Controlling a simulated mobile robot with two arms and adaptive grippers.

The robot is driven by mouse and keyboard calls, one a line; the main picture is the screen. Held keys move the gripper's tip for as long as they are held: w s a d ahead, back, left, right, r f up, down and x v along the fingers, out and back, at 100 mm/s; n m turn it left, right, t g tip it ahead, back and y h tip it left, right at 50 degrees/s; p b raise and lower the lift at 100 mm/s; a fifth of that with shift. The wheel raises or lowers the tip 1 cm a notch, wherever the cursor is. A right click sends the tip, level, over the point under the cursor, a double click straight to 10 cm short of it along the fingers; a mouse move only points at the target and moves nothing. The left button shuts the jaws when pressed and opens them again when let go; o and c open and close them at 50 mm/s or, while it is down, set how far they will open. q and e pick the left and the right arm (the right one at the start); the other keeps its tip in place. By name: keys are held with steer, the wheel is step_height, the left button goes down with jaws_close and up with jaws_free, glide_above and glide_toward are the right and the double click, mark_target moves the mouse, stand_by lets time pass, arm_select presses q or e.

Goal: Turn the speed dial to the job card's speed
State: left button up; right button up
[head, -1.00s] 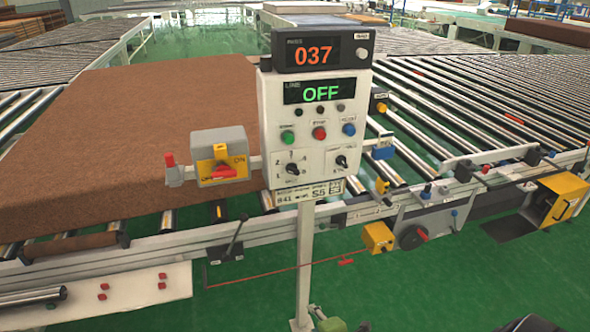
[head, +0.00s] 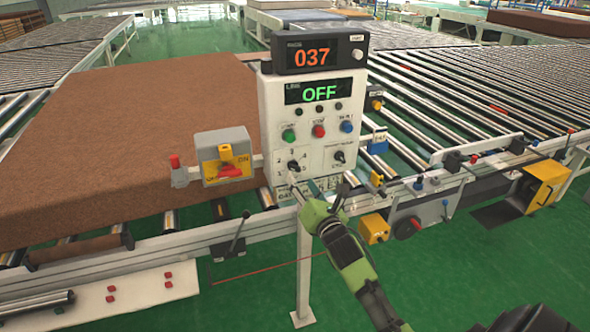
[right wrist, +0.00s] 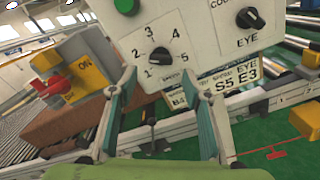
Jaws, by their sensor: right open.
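The speed dial (head: 293,165) is a small black knob on the white control panel, low on its left side. In the right wrist view the dial (right wrist: 158,56) sits amid the numbers 1 to 5; I cannot tell surely which number it points at. My right gripper (head: 299,187) is open just below and in front of the dial. Its two fingers (right wrist: 158,76) reach towards the panel, apart, with nothing between them. The job card (right wrist: 238,80) under the panel reads S5 E3; my gripper partly covers it in the head view. My left gripper is out of view.
A second black knob (head: 339,157), marked EYE, sits right of the dial. Green, red and blue buttons (head: 319,131) are above. A yellow switch box (head: 224,157) stands left of the panel. A brown mattress (head: 120,130) lies on the rollers behind. The display (head: 319,92) reads OFF.

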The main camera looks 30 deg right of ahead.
mark_target(295, 171)
steer(key=p+x, duration=0.1)
steer(key=x, duration=0.5)
steer(key=shift+w, duration=0.1)
steer(key=c, duration=1.1)
